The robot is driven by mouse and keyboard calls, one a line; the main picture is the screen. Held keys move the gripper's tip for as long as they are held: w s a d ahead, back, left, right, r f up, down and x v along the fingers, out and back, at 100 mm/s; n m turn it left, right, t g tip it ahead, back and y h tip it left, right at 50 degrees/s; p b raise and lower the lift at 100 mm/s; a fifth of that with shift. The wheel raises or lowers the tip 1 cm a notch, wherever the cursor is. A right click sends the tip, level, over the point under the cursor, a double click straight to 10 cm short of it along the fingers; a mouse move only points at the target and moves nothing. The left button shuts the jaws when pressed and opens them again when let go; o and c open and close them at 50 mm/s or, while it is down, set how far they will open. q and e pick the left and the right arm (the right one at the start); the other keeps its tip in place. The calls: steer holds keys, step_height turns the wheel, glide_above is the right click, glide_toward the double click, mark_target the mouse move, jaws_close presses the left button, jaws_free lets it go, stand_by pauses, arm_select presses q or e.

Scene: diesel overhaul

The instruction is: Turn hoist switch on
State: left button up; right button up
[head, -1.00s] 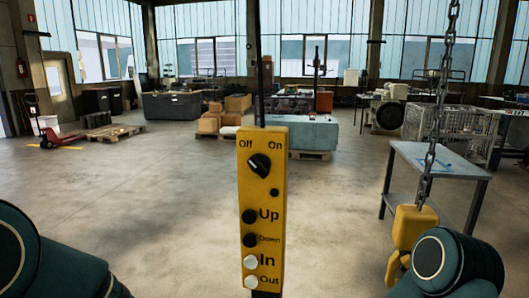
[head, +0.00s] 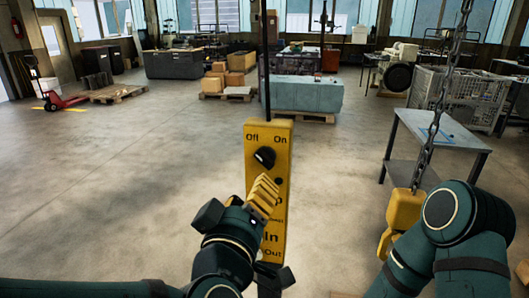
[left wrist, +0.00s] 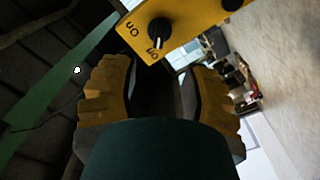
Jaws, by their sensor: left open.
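The hoist switch is a black knob (head: 264,157) near the top of a hanging yellow control box (head: 283,145), below the words Off and On. In the left wrist view the knob (left wrist: 159,31) has its white mark towards Off. My left gripper (head: 263,195) is in front of the box, just below the knob, and covers part of the Up and Down buttons. In the left wrist view its two yellow ridged fingers (left wrist: 160,88) stand apart with nothing between them, and the knob is beyond their tips. My right arm shows at the right, but its gripper is out of view.
A chain (head: 437,110) with a yellow hook block (head: 401,212) hangs at the right, near my right arm. A grey table (head: 440,135) and a wire crate (head: 460,100) stand behind it. The floor behind the box is largely clear.

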mark_target(264, 162)
arm_select(q)
steer(key=w, duration=0.4)
steer(key=w+d+p, duration=0.1)
steer(key=w, duration=0.2)
steer(key=w+d, duration=0.1)
steer(key=w, duration=0.3)
steer(key=shift+w+d+p, duration=0.2)
steer(key=shift+w+p, duration=0.1)
steer(key=shift+p, duration=0.05)
arm_select(e)
step_height(264, 162, up, 3)
steer(key=shift+d+f, duration=0.1)
arm_select(q)
steer(key=shift+s, duration=0.1)
jaws_close()
